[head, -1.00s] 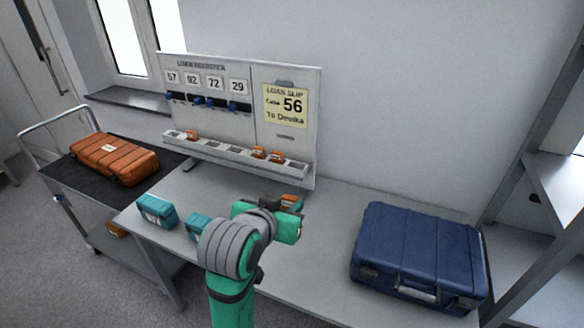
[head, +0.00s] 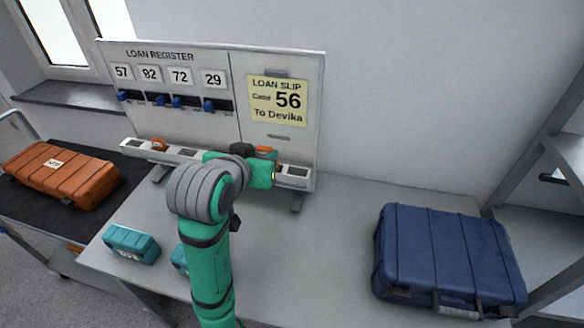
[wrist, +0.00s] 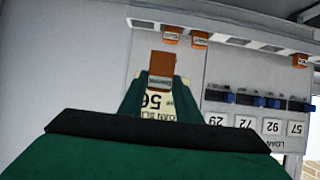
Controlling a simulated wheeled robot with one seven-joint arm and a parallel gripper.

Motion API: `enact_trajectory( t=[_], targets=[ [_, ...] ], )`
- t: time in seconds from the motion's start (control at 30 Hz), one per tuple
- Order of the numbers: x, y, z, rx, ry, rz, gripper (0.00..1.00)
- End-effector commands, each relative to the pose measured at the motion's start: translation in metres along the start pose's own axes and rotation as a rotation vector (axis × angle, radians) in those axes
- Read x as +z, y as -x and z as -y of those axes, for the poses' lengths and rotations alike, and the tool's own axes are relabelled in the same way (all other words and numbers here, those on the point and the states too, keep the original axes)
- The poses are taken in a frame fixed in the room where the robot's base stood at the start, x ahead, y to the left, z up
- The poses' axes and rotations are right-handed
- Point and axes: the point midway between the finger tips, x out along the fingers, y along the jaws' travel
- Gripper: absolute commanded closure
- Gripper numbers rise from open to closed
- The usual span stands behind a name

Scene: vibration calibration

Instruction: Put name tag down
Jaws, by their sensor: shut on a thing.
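My gripper (wrist: 158,98) is shut on an orange name tag (wrist: 162,65), held between its two fingers in the wrist view, which is upside down. In the head view my gripper (head: 262,172) is in front of the right part of the pale slotted rack (head: 297,177) at the foot of the board. Orange shows just behind it there; I cannot tell the held tag from the racked ones. In the wrist view two orange tags (wrist: 172,36) (wrist: 200,39) sit side by side in the rack, and another (wrist: 300,60) sits farther along. I cannot tell whether the held tag touches the rack.
The loan register board (head: 150,75) carries number cards, blue pegs and a yellow loan slip (head: 277,101) reading 56, To Devika. A blue case (head: 445,258) lies on the table's right. Teal boxes (head: 132,244) stand at left. An orange case (head: 62,175) lies on the trolley.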

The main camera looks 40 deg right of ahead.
Motion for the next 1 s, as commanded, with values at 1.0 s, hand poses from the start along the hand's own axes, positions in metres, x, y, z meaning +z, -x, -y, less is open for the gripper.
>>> enact_trajectory(
  t=[1.0],
  targets=[
    [0.040,-0.145,-0.057,0.000,0.003,0.003,0.91]
  ],
)
